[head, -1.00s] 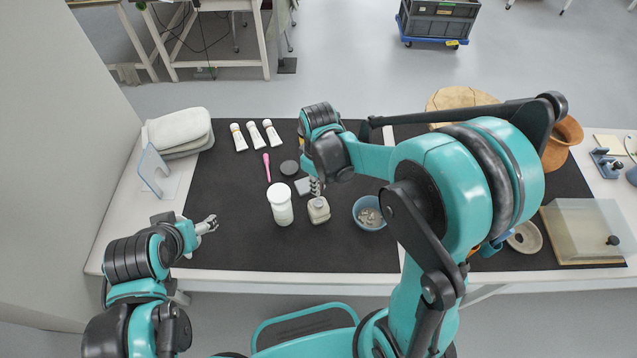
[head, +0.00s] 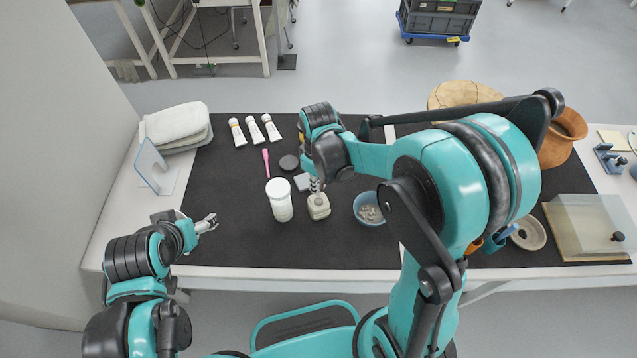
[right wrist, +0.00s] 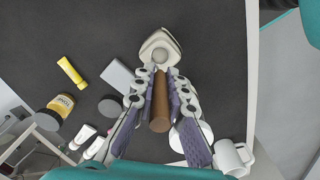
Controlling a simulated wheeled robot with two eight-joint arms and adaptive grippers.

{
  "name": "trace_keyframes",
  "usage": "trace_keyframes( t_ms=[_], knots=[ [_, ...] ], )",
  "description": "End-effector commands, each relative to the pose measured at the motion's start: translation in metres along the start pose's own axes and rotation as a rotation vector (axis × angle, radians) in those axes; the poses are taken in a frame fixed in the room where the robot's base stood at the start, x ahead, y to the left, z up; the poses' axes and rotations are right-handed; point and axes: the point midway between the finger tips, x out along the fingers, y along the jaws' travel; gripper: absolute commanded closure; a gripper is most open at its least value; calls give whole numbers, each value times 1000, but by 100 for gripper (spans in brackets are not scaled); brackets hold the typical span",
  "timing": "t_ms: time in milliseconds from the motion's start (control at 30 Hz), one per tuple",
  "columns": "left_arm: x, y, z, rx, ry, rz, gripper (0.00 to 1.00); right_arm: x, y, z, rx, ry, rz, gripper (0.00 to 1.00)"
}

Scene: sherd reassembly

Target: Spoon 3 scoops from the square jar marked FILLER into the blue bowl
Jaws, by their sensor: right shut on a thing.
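The square cream jar (head: 318,207) stands on the dark mat; no lettering on it is legible. It also shows in the right wrist view (right wrist: 160,45). My right gripper (head: 316,186) is directly above it, shut on the brown handle of the spoon (right wrist: 160,105). The handle points down toward the jar's mouth; the spoon's bowl end is hidden. The blue bowl (head: 368,208) stands right of the jar, with pale bits inside. My left gripper (head: 209,223) is low over the mat's left edge, empty; its finger opening is too small to judge.
A grey disc (head: 289,162), a pink tool (head: 266,162) and white tubes (head: 254,131) lie behind. My right arm hides part of the right side. The mat's left front is clear.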

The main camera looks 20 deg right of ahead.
Motion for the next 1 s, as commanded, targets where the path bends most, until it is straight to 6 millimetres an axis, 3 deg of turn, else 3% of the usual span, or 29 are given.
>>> trace_keyframes(
  t_ms=[367, 1000],
  knots=[
    [-1, 0, -1, 0, 0, 0, 26, -2, 0, 0, 0, 0, 0, 100],
    [-34, 0, -24, 0, 0, 0, 26, -54, 0, 0, 0, 0, 0, 100]
  ],
)
